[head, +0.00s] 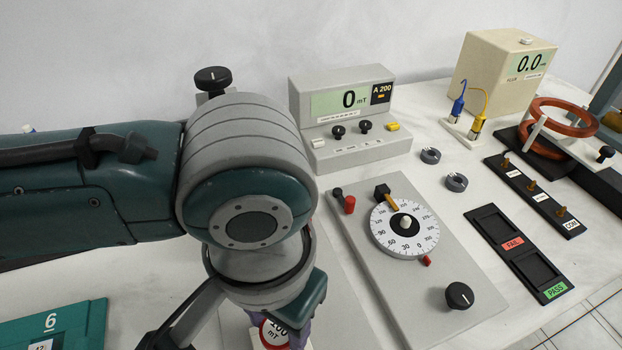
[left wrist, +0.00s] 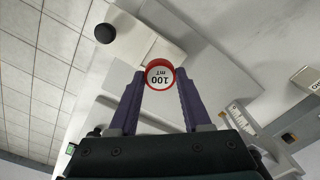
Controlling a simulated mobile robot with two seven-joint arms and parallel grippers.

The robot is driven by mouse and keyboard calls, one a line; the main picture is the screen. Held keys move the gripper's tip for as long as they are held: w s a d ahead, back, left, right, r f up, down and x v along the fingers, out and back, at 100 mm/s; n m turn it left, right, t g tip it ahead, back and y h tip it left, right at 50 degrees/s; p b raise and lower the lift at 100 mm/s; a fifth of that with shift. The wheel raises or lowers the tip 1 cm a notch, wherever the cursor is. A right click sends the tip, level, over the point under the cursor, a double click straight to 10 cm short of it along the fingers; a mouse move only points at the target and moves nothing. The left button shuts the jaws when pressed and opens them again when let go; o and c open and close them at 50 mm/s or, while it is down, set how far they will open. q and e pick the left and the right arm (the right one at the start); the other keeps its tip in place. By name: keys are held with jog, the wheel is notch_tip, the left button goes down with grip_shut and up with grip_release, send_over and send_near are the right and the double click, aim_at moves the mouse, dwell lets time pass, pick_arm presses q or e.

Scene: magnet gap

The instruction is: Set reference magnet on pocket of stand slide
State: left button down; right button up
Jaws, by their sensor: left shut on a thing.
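The reference magnet, a round piece with a red rim and a white "100 mT" face, shows at the bottom of the head view (head: 274,335) and more fully in the left wrist view (left wrist: 159,76). My left gripper (left wrist: 159,82) is shut on it, with one purple finger on each side. In the head view, my left wrist hides most of the fingers and the area around them. In the left wrist view, a pale block (left wrist: 145,42) lies just beyond the magnet. I cannot tell whether they touch. I cannot make out the slide's pocket. My right gripper is not in view.
A grey plate with a dial (head: 404,229) and black knob (head: 459,295) lies right of my left wrist. A meter reading 0 mT (head: 347,101) stands behind. A black FAIL/PASS tray (head: 517,252) lies further right, and a green case (head: 50,328) at lower left.

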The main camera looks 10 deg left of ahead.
pick_arm(q)
jog(key=shift+f+b, duration=1.15)
jog(key=shift+f, duration=1)
jog(key=shift+f, duration=0.1)
jog(key=shift+c, duration=1.4)
grip_release()
jog(key=c, duration=0.5)
notch_tip(320, 180, up, 5)
jog(key=p, duration=0.5)
jog(key=shift+f+p, duration=0.2)
jog(key=shift+p, duration=0.15)
jog(key=shift+f, duration=0.1)
